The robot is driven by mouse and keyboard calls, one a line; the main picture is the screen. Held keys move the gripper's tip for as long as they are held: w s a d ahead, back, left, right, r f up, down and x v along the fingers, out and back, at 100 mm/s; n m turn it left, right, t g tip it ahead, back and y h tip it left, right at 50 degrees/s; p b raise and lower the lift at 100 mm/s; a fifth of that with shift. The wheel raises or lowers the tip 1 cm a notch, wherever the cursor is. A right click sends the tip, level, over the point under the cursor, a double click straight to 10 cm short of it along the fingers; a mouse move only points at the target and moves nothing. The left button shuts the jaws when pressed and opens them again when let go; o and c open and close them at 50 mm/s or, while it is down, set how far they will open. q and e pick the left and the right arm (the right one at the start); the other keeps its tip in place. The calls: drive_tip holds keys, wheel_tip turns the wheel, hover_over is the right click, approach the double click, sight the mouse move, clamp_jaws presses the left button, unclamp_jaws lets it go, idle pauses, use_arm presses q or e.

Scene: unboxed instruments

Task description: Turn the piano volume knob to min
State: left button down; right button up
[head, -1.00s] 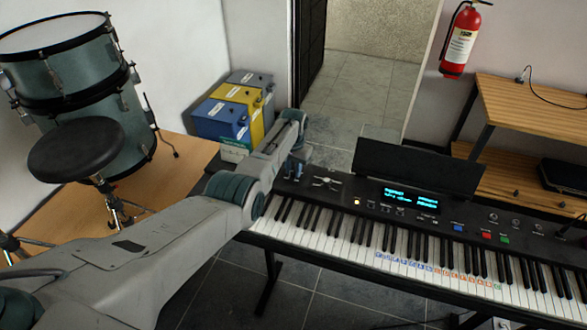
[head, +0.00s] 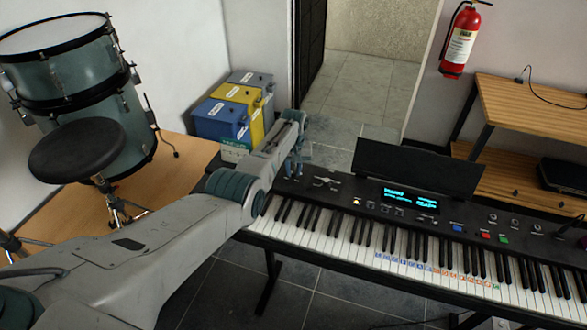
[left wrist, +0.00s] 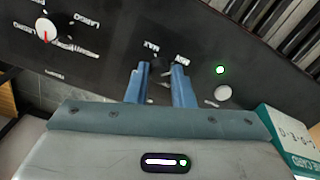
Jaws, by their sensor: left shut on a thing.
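The piano (head: 330,228) is a dark keyboard on a stand, across the lower right of the head view. My left gripper (head: 295,168) is over the left end of its control panel. In the left wrist view, the blue fingers of my left gripper (left wrist: 163,74) point at the black panel (left wrist: 110,50), with the MAX and MIN labels just beyond the tips. The fingers are shut on the volume knob there. The knob is dark and mostly hidden, so its pointer cannot be read. My right gripper is not in view.
A white knob with a red pointer (left wrist: 46,29) is left of the fingers. A green light (left wrist: 220,70) and a round pale button (left wrist: 223,92) are to the right. A music stand (head: 415,170) rises behind the panel. Labelled boxes (head: 222,118) stand behind my arm.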

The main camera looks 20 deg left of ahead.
sight(294, 172)
use_arm(q)
drive_tip(key=shift+n, duration=0.3)
drive_tip(key=c, duration=1.3)
unclamp_jaws()
drive_tip(key=shift+o, duration=0.2)
drive_tip(key=shift+r, duration=0.6)
wheel_tip(294, 172, up, 10)
drive_tip(key=b, duration=0.1)
drive_tip(key=shift+f, duration=0.2)
